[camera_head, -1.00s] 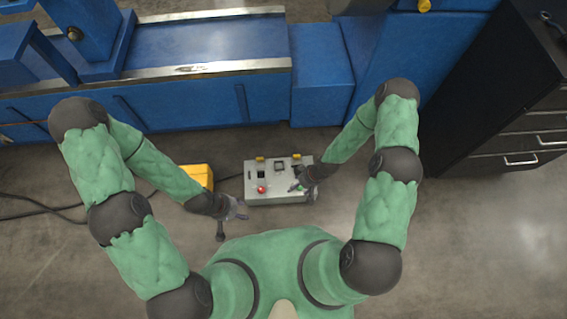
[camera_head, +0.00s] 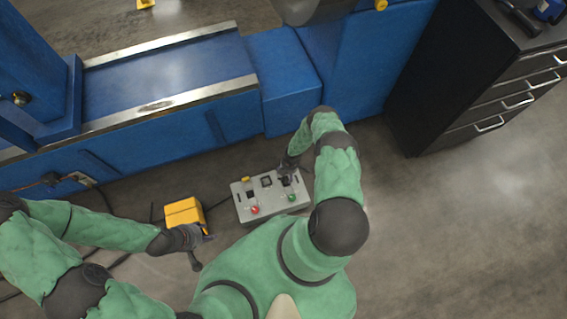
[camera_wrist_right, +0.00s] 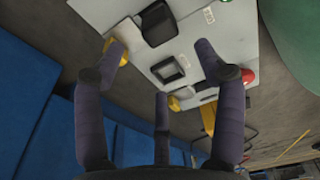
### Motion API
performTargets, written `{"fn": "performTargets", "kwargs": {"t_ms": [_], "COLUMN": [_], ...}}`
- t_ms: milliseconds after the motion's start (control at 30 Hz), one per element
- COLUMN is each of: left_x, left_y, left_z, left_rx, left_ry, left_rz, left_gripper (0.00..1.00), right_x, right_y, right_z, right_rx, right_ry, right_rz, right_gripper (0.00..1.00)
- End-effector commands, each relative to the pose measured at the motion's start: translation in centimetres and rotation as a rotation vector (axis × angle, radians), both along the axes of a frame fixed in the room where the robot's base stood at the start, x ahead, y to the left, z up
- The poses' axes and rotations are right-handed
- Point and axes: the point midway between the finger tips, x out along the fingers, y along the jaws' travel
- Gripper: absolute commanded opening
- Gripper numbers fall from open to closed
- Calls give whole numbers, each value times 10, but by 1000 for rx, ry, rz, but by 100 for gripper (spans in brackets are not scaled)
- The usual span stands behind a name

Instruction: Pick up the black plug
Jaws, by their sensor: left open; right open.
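A grey control box (camera_head: 243,211) lies on the floor, with black fittings, a red button and a green button on top. My right gripper (camera_head: 287,170) is over its right end. In the right wrist view the open gripper (camera_wrist_right: 161,62) spreads its fingers over the box. A black piece (camera_wrist_right: 157,26) on the box face shows beyond the fingertips; I cannot tell whether it is the black plug. The gap between the fingers is empty. My left gripper (camera_head: 202,246) is open and empty, left of the box.
A yellow box (camera_head: 183,214) stands on the floor beside my left gripper. A blue machine (camera_head: 235,119) runs along the back. A black drawer cabinet (camera_head: 440,90) stands at right. Open floor (camera_head: 460,230) lies at right. Cables lie at left.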

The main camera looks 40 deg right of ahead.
Motion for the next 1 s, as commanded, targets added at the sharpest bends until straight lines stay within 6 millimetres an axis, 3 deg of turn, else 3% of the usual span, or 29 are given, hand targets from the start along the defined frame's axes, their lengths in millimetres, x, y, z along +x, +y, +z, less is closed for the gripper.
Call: {"fn": "performTargets", "kwargs": {"t_ms": [100,433,733,1000], "left_x": [0,0,0,0], "left_y": [0,0,0,0], "left_z": [-13,-22,-47,-49], "left_rx": [0,0,0,0], "left_ry": [0,0,0,0], "left_rz": [0,0,0,0], "left_gripper": [49,49,49,49], "right_x": [1,0,-3,-2], "right_y": [2,3,5,5], "right_z": [-20,-36,-75,-79], "right_rx": [0,1,1,0], "right_ry": [-1,-1,-1,-2], "right_rz": [-1,-3,-2,-3], "right_gripper": [71,71,71,71]}}
